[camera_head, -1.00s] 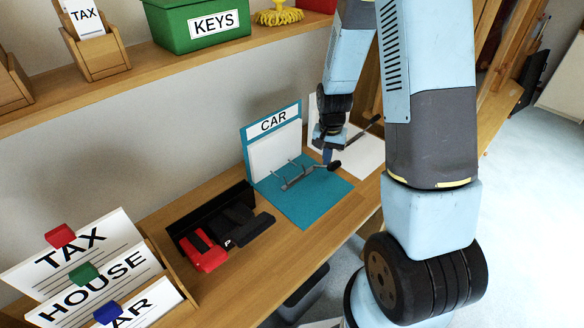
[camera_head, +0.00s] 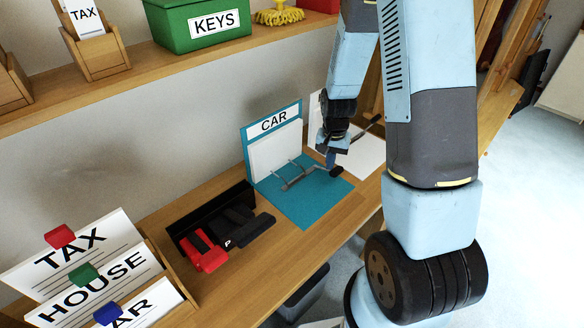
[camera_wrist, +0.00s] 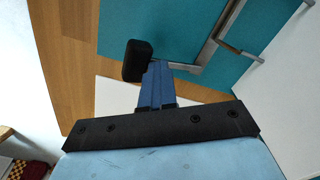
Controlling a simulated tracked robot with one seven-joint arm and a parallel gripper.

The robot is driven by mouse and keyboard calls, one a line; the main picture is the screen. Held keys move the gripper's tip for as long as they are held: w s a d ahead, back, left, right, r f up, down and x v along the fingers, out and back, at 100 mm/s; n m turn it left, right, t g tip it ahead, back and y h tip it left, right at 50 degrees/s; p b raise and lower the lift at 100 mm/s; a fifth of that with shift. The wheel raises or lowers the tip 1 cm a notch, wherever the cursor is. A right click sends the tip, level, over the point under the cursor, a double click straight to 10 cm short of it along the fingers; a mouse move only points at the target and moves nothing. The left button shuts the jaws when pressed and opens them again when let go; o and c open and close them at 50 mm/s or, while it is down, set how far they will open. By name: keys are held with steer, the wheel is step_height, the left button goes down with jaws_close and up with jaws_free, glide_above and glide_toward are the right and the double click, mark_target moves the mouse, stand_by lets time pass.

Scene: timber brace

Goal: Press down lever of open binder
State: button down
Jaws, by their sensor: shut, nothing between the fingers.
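The open teal binder (camera_head: 300,208) labelled CAR lies on the desk, its cover standing at the back with white paper against it. Its metal lever (camera_head: 303,180) slants up to the right from the ring mechanism and ends in a black knob (camera_head: 336,171). In the wrist view the knob (camera_wrist: 137,60) is just left of my blue fingertips, and the lever arm (camera_wrist: 195,62) runs to the right. My gripper (camera_head: 331,160) is shut and empty, fingers pointing down right at the knob. They look to be touching, but exact contact is hard to tell.
A second white-paged binder (camera_head: 360,150) with a raised lever stands just right, behind my gripper. A black tray (camera_head: 240,215) with a red and a black tool lies to the left. A shelf (camera_head: 110,90) with a green KEYS box (camera_head: 200,25) is above.

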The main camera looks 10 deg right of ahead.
steer(key=shift+s+d+f, duration=0.65)
steer(key=shift+s+f, duration=0.1)
steer(key=shift+s, duration=0.15)
steer(key=shift+w+r, duration=0.2)
steer(key=shift+r, duration=0.3)
steer(key=shift+w+r, duration=0.15)
steer(key=shift+r, duration=0.35)
steer(key=r, duration=0.1)
steer(key=s+r, duration=0.1)
steer(key=shift+s+r, duration=0.3)
steer(key=shift+w+a, duration=0.1)
steer(key=shift+w, duration=0.3)
steer(key=shift+w+r, duration=0.2)
steer(key=shift+r, duration=0.1)
steer(key=shift+s+r, duration=0.15)
steer(key=shift+r, duration=1.9)
